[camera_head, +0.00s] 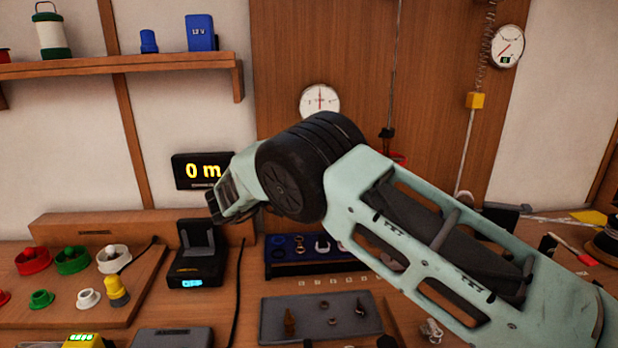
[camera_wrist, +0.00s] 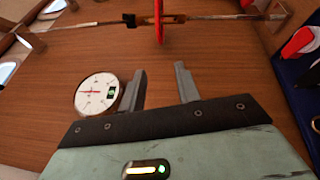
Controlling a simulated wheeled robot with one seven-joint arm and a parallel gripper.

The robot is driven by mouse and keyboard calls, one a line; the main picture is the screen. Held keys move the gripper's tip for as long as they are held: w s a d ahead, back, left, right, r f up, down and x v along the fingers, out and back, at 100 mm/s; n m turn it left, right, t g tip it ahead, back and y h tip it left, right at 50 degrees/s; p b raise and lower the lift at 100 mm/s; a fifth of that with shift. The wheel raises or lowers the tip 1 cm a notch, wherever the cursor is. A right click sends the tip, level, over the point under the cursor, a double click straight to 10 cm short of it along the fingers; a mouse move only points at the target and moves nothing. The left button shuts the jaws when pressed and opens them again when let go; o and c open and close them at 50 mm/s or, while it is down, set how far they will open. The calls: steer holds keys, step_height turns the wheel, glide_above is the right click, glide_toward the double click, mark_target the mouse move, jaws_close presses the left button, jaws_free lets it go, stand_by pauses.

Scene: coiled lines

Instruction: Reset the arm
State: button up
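My arm (camera_head: 430,225) reaches from the lower right across the bench, pale green with a black joint. Its end points left in the head view, in front of the "0 m" display, and the fingers there are hard to make out. In the wrist view my gripper (camera_wrist: 160,82) has two grey fingers standing apart with a clear gap and nothing between them. Brown wood shows beyond the fingers. A white dial (camera_wrist: 97,93) with a small green readout appears beside the left finger; I cannot tell whether they touch.
A black "0 m" display (camera_head: 202,170) and a black device with a blue readout (camera_head: 198,270) are near the arm's end. A grey mat (camera_head: 285,335) holds small parts. Colored spools (camera_head: 72,260) stand left. A shelf (camera_head: 120,63) is above. A red part (camera_wrist: 158,22) crosses a rod.

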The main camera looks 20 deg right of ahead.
steer(key=w+a+r+n+t+y, duration=0.2)
steer(key=w+a+r+t+y, duration=0.4)
steer(key=t+y, duration=0.5)
steer(key=s+a+f+n+g+y, duration=0.25)
steer(key=s+a+g+y, duration=0.25)
steer(key=s+a+y, duration=0.85)
steer(key=s+d+f+g, duration=0.1)
steer(key=s+f+g, duration=0.15)
steer(key=s, duration=0.75)
steer(key=s+f+g, duration=0.1)
steer(key=s+g, duration=0.3)
steer(key=s, duration=0.7)
steer(key=s+d+f+g+h, duration=0.1)
steer(key=s+d+f+h, duration=0.1)
steer(key=s+d, duration=0.3)
steer(key=s+d+f+m+g+h, duration=0.1)
steer(key=s+d+f+g+h, duration=0.1)
steer(key=s+d, duration=0.4)
steer(key=s+h, duration=0.1)
steer(key=s, duration=0.3)
steer(key=shift+d, duration=0.3)
steer(key=shift+g, duration=0.25)
